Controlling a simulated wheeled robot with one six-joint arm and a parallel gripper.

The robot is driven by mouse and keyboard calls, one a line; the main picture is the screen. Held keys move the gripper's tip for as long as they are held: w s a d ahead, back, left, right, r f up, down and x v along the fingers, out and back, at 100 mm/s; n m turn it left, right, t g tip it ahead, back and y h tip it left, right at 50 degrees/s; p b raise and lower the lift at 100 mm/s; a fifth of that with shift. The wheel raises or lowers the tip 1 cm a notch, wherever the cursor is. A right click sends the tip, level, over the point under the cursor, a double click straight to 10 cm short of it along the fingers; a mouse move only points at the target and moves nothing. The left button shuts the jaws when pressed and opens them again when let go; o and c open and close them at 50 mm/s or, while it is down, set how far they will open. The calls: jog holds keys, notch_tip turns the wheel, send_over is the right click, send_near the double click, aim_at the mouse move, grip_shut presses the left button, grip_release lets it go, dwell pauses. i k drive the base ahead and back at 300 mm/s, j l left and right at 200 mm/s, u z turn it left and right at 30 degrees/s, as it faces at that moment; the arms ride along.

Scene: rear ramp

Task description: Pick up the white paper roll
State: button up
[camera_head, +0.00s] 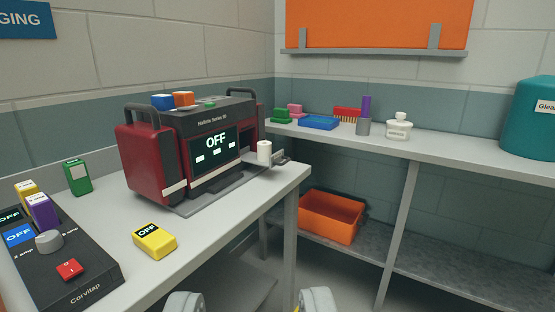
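The white paper roll (264,151) stands upright at the right side of the red and black machine (200,145), on a small grey ledge by the table's right corner. My gripper (250,302) shows at the bottom edge of the picture, with its two grey fingertips wide apart. It is open with nothing seen between the fingers. It is nearer to the camera than the roll and well apart from it.
A yellow block (154,239) and a black control panel (68,255) lie on the left table (200,235). A back shelf (450,155) holds a white bottle (398,126), a teal container (530,118) and brushes. An orange crate (330,217) sits below. Open space lies between table and shelf.

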aim_at(264, 148)
jog(key=i, duration=1.05)
